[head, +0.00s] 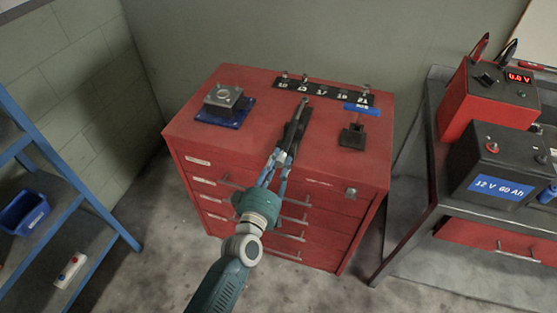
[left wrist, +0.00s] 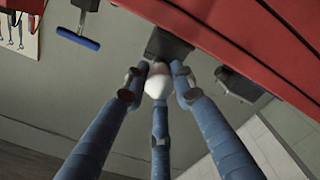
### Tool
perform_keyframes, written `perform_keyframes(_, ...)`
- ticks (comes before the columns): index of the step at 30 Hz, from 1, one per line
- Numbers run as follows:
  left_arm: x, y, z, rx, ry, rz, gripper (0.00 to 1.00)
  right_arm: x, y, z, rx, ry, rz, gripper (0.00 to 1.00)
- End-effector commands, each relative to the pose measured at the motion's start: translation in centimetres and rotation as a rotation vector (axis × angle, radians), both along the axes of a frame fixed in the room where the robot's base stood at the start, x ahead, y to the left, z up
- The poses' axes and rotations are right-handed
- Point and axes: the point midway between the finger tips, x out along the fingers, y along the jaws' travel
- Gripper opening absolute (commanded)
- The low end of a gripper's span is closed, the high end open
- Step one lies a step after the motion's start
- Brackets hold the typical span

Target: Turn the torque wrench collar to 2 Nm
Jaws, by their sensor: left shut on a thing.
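The torque wrench (head: 296,124), long and dark with a grey head, is above the red cabinet top in the head view, its head toward the back. My left gripper (head: 280,158) is shut on its near end at the cabinet's front edge. In the left wrist view my blue fingers (left wrist: 157,78) close around a pale rounded end (left wrist: 158,84), with a dark part of the wrench (left wrist: 168,46) beyond. The collar's scale cannot be read, and the fingers partly hide that end. My right gripper is not in view.
A bench with a battery (head: 495,165) stands right.

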Motion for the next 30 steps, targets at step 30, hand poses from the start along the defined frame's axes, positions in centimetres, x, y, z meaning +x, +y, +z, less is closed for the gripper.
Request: perform_keyframes(30,0.0,0.1,-0.2,0.705,-0.224,-0.001,0.0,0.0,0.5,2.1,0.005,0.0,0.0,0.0)
